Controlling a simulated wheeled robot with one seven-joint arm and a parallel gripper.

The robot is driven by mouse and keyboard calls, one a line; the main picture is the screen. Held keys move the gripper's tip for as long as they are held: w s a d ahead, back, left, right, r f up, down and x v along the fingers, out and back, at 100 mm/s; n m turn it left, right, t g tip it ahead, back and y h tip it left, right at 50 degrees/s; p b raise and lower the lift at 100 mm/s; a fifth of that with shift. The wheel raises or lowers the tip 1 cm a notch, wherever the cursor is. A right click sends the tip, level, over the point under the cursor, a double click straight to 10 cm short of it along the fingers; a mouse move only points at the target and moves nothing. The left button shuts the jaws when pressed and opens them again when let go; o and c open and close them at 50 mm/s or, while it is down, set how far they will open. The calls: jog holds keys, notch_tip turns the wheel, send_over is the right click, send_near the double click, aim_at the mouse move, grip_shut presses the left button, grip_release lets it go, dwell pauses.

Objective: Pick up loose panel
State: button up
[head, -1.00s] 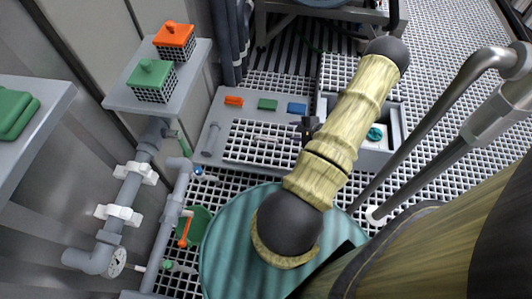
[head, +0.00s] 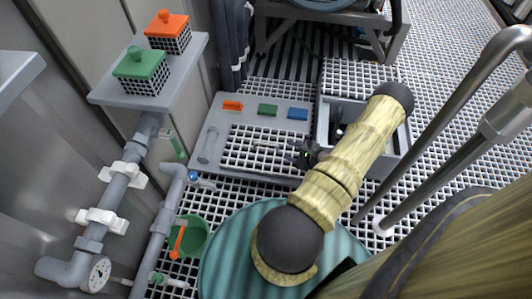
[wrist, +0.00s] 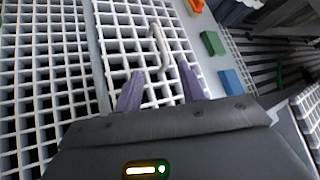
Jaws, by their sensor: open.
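A white grating panel with a small pale bar handle (head: 265,145) lies in a grey frame (head: 215,125) on the floor; I take this as the loose panel. My gripper (head: 306,154) is at the right side of this panel. In the wrist view its two purple fingers (wrist: 160,88) are apart and empty over the white grating (wrist: 125,50). The pale handle (wrist: 158,48) stands ahead of and partly between the fingertips. Whether the fingers touch the panel cannot be told.
Orange (head: 233,105), green (head: 268,110) and blue (head: 297,113) blocks sit along the frame's far edge. An open grey box (head: 325,118) is behind my arm, with another grating panel (head: 358,76) beyond it. Pipes with a gauge (head: 96,274) stand left.

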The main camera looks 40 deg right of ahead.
jog(key=b, duration=0.4)
send_near(268, 145)
jog(key=x, duration=0.3)
jog(key=shift+w+f, duration=0.1)
jog(key=shift+w+a, duration=0.1)
jog(key=shift+w, duration=0.15)
jog(key=b+x, duration=0.3)
jog(key=x, duration=0.1)
jog(key=shift+f, duration=0.3)
jog(key=shift+w+f+b, duration=0.1)
jog(key=shift+w+b, duration=0.3)
jog(key=shift+w, duration=0.05)
grip_shut()
dwell(0.8)
